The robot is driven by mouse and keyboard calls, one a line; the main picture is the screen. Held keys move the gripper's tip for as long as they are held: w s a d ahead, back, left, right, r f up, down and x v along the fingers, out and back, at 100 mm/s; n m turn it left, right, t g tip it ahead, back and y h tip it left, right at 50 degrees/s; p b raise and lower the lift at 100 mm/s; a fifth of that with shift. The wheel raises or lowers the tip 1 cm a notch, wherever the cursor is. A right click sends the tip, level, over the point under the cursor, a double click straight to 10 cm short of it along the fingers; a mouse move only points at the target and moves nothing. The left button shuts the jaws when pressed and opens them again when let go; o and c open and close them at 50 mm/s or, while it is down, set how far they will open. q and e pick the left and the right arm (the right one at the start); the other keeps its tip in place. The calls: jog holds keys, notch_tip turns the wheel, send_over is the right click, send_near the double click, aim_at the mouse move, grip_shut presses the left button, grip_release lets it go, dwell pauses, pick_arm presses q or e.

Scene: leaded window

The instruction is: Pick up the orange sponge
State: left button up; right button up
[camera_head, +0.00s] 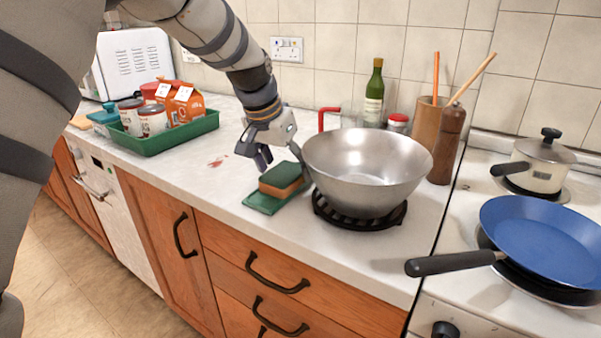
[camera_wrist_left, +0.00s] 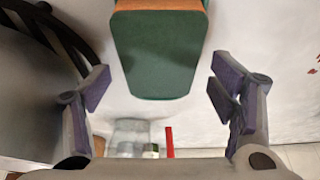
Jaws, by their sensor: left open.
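The orange sponge (camera_head: 281,179) has a dark green scouring top and lies on a small green dish (camera_head: 262,204) near the counter's front edge. My left gripper (camera_head: 279,160) is open and empty, just behind and above the sponge. In the left wrist view the sponge (camera_wrist_left: 160,52) shows its green face, with a strip of orange at the top of the picture. The fingers of my left gripper (camera_wrist_left: 160,88) stand wide apart, one to either side of the sponge's near end, with gaps between. My right gripper is not in view.
A steel wok (camera_head: 365,165) on a black stand (camera_head: 360,218) sits close to the right of the sponge. A green tray (camera_head: 180,140) with cans and orange cartons stands left. A wine bottle (camera_head: 374,95) and red-lidded jar (camera_head: 398,123) stand behind. Counter left of the sponge is mostly clear.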

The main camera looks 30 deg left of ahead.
pick_arm(q)
jog(key=shift+d+f, duration=0.1)
jog(key=shift+f, duration=0.6)
jog(key=shift+s+r, duration=0.55)
jog(key=shift+s, duration=0.25)
jog(key=shift+w+f, duration=0.25)
jog(key=shift+w, duration=0.05)
jog(key=shift+s, duration=0.1)
jog(key=shift+f, duration=0.15)
jog(key=c, duration=0.8)
